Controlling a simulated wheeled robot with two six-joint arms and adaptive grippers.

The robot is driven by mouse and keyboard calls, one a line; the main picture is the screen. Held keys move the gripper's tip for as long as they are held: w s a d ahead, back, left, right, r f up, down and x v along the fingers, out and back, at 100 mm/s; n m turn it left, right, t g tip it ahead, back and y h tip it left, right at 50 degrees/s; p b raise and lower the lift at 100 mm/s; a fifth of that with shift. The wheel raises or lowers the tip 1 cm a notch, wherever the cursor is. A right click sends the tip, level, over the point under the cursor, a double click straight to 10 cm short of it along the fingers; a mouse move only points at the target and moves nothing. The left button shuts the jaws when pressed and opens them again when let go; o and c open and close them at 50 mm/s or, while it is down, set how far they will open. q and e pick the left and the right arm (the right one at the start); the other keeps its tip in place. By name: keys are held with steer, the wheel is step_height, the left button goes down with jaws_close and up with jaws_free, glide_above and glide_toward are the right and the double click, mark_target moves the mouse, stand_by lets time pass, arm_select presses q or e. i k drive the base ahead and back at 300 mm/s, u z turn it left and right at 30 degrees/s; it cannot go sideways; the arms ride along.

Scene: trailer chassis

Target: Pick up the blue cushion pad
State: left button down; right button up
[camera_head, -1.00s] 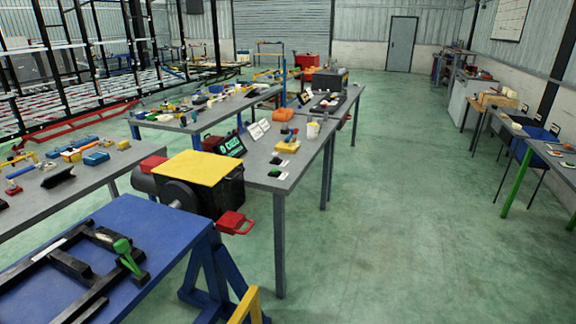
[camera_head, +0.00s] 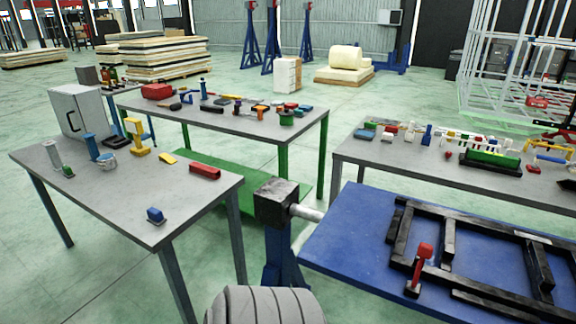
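No object is plainly recognisable as the blue cushion pad. A small blue block (camera_head: 155,214) sits on a thin base near the front corner of the left grey table (camera_head: 125,205). A flat blue piece (camera_head: 367,135) lies at the left end of the right grey table (camera_head: 350,155). Both are too small to identify for sure. Neither of my grippers is in view.
A blue bench (camera_head: 350,235) with a black frame (camera_head: 480,250) and a red clamp (camera_head: 420,265) fills the lower right. A grey ribbed roll (camera_head: 265,305) stands at the bottom. A middle table (camera_head: 230,122) holds several tools. Open green floor lies at the lower left.

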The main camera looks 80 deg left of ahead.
mark_target(156, 216)
steer(key=u, duration=3.6)
